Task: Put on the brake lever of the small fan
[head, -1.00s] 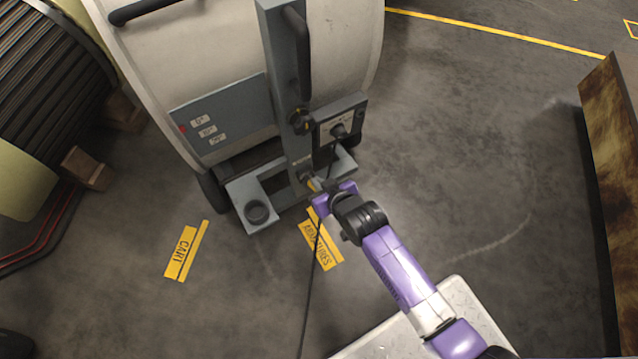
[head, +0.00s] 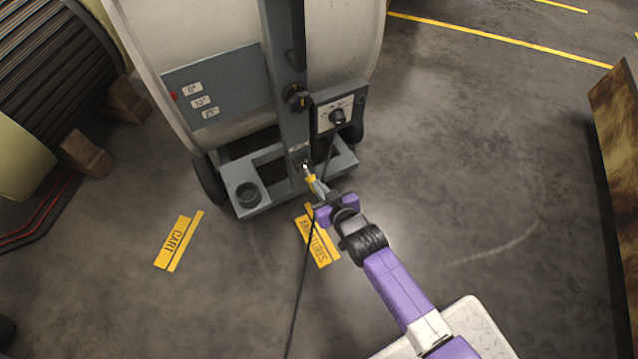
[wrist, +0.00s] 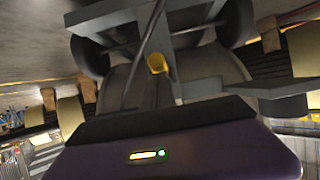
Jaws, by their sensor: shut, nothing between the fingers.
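The small fan (head: 225,75) is a cream drum on a grey wheeled frame with an upright grey post. Its brake lever (head: 311,180), with a yellow grip, sticks out low at the foot of the post, towards me and tilted downward. The yellow grip shows end-on in the wrist view (wrist: 157,64). My gripper (head: 319,189) is shut and empty, with its tips close to the lever's yellow end. I cannot tell whether they touch. The purple gripper body (wrist: 170,152) fills the bottom of the wrist view.
A control box (head: 338,112) with a knob is on the post's right, and a black cable (head: 303,270) hangs to the floor beside my gripper. A round cup (head: 248,194) is on the frame's left foot. A rusty panel (head: 618,150) stands far right.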

